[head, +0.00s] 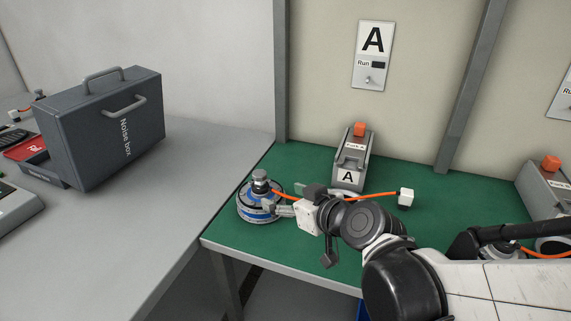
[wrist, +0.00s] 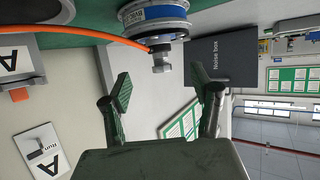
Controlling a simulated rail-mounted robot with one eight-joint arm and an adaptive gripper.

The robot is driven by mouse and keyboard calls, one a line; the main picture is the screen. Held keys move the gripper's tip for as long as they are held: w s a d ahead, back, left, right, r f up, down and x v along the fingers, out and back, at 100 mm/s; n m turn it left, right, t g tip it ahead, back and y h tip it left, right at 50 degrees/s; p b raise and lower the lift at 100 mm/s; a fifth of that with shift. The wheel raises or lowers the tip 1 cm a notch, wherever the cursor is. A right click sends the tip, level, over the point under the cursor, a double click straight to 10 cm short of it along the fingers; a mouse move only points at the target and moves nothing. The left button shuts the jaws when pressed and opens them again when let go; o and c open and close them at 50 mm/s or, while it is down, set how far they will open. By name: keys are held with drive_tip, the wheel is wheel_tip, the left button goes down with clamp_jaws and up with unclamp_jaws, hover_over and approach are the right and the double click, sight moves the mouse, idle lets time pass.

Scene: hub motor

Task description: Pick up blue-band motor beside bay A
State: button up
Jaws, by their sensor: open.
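The blue-band motor (head: 259,212) stands upright on the green mat at the left end of bay A, its metal shaft pointing up. An orange cable runs from it to a white connector (head: 406,198). My gripper (head: 286,199) is just to the right of the motor, its fingers pointing left towards it. In the wrist view the motor (wrist: 155,15) is at the top edge, partly cut off. The fingers of my gripper (wrist: 160,88) are spread wide with nothing between them. The motor's shaft shows just beyond the fingertips, roughly in line with the gap.
A grey fixture (head: 351,160) marked A with an orange top stands behind my arm, below the A sign (head: 373,54). A dark Noise box (head: 105,130) stands on the grey table to the left. Another fixture (head: 548,185) is at the right.

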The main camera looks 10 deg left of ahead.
sight(263, 186)
drive_tip(key=b+x, duration=0.1)
drive_tip(key=x, duration=0.5)
drive_tip(key=shift+a+f+b, duration=0.1)
drive_tip(key=shift+a+b, duration=0.05)
drive_tip(key=shift+b, duration=0.15)
drive_tip(key=shift+r+b+x, duration=0.15)
drive_tip(key=shift+b+x, duration=0.35)
drive_tip(key=shift+x, duration=0.95)
drive_tip(key=shift+r+b+x, duration=0.15)
drive_tip(key=shift+b+x, duration=0.35)
drive_tip(key=shift+x, duration=1)
drive_tip(key=shift+w+r, duration=0.1)
drive_tip(key=shift+w, duration=0.05)
clamp_jaws()
